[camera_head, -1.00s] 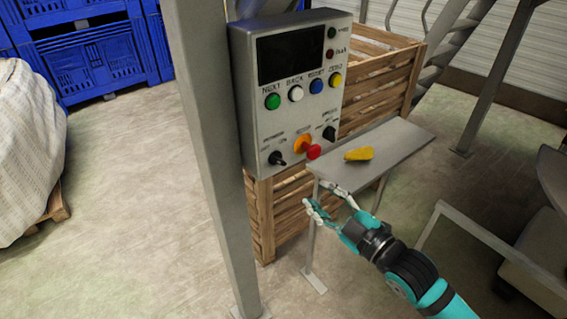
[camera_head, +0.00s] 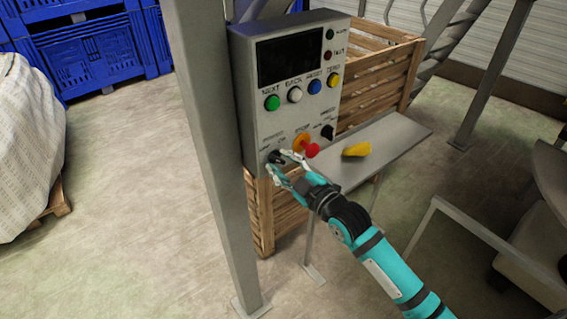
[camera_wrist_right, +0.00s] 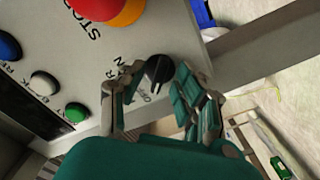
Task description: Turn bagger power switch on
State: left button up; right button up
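The grey control box (camera_head: 262,133) hangs beside a metal post. Its power switch is a black knob (camera_head: 275,156) at the lower left, partly hidden by my fingers in the head view. In the right wrist view the knob (camera_wrist_right: 158,69) shows clearly, with small lettering beside it. My right gripper (camera_head: 277,163) is at this knob. In the wrist view its fingers (camera_wrist_right: 160,76) are apart, one on each side of the knob; I cannot tell whether they touch it. My left gripper is not in view.
The red stop button (camera_head: 311,150) on its orange base sits just right of the gripper. Another black knob (camera_head: 327,132) is farther right. A grey shelf (camera_head: 400,140) holds a yellow object (camera_head: 356,149). A wooden crate (camera_head: 385,80) stands behind the box.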

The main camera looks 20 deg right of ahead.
jog(key=shift+c, duration=0.4)
grip_shut()
jog(key=shift+m+p, duration=0.3)
jog(key=shift+m, duration=0.1)
jog(key=m+p, duration=0.1)
jog(key=m, duration=0.1)
jog(key=shift+r+m+p, duration=0.1)
jog(key=shift+m+p, duration=0.2)
jog(key=shift+m, duration=0.1)
jog(key=m+p, duration=0.1)
jog(key=m, duration=0.2)
jog(key=shift+m+p, duration=0.3)
jog(key=m+p, duration=0.1)
jog(key=m, duration=0.4)
jog(key=shift+m+p, duration=0.3)
jog(key=m, duration=0.4)
jog(key=shift+m+p, duration=0.4)
jog(key=shift+m, duration=0.3)
